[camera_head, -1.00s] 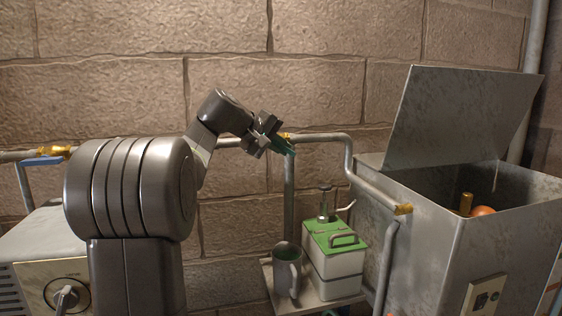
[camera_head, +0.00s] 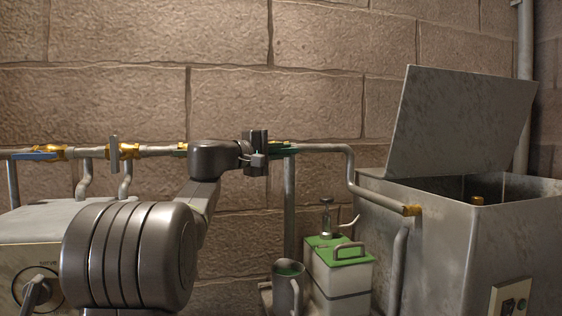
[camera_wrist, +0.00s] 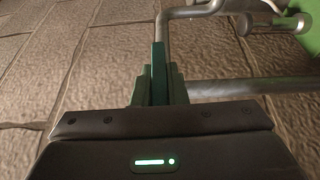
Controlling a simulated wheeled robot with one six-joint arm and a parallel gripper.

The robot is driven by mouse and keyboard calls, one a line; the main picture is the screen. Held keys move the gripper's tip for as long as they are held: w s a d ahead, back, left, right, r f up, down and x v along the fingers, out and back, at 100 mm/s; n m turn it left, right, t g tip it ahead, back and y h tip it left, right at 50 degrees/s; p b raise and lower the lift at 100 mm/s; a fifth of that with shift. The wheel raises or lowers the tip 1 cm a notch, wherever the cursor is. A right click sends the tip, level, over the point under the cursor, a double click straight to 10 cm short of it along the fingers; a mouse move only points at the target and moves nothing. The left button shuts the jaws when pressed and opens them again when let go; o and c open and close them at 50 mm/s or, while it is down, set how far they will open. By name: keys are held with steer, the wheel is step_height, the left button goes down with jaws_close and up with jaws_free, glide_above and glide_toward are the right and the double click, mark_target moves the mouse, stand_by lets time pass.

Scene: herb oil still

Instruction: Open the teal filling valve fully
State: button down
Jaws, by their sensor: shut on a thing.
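The teal filling valve's lever (camera_head: 283,149) sits on the pipe along the back wall, left of the pipe's downward bend. It now lies roughly level, in line with the pipe. My gripper (camera_head: 266,153) is at the lever from the left and covers the valve body. In the wrist view the gripper's fingers (camera_wrist: 158,92) are closed around the teal lever (camera_wrist: 158,58), which sticks out beyond them toward the pipe.
A blue-handled valve (camera_head: 38,156) and a grey-handled one (camera_head: 115,150) sit farther left on the pipe. A green-topped box (camera_head: 338,268) and a mug (camera_head: 287,288) stand below. An open metal tank (camera_head: 440,225) is at right.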

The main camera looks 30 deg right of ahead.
steer(key=shift+f, duration=0.1)
stand_by(0.4)
steer(key=c, duration=1.5)
jaws_free()
steer(key=shift+o, duration=0.2)
steer(key=s+a, duration=0.1)
steer(key=a, duration=1.2)
steer(key=shift+a+f+b, duration=0.2)
steer(key=shift+a+b, duration=0.15)
steer(key=shift+a, duration=0.05)
steer(key=shift+s, duration=0.1)
